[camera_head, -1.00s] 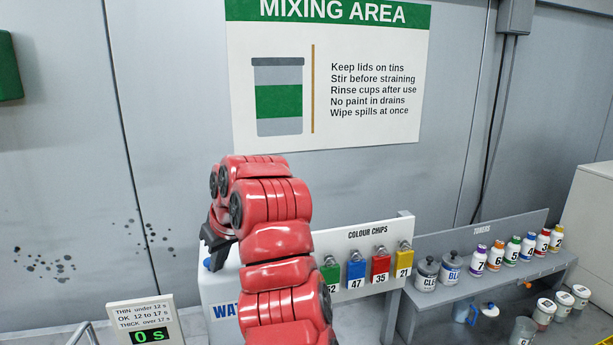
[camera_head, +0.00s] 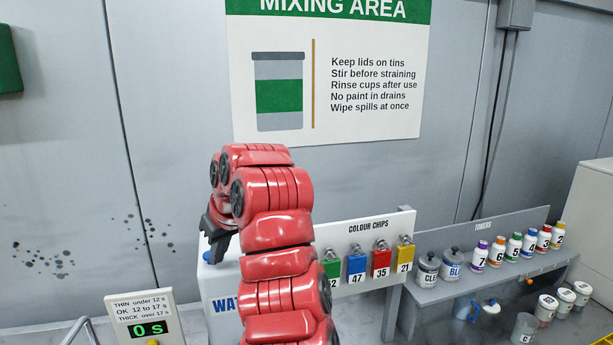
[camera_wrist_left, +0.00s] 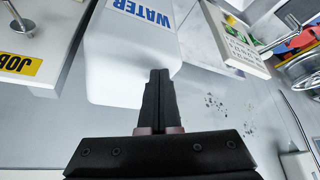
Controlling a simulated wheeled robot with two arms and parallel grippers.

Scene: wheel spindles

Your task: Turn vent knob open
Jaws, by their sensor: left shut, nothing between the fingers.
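A white water container (camera_head: 217,298) with a blue "WATER" label stands left of the colour chips; it also shows in the wrist view (camera_wrist_left: 118,62). A small blue knob (camera_head: 207,257) shows at the left of its top, beside my gripper; I take it for the vent knob. My left gripper (camera_head: 214,256) points down at the container's top, its black fingers closed together with nothing between them. In the wrist view the shut fingers (camera_wrist_left: 160,76) lie in front of the container and hide part of it. No knob shows there. Contact with the knob cannot be told.
A colour chips board (camera_head: 368,228) with padlocks and tags stands right of my arm. A toners shelf (camera_head: 480,285) with several bottles and tins is further right. A timer sign (camera_head: 142,308) reading 0 s stands at the lower left. The wall is behind.

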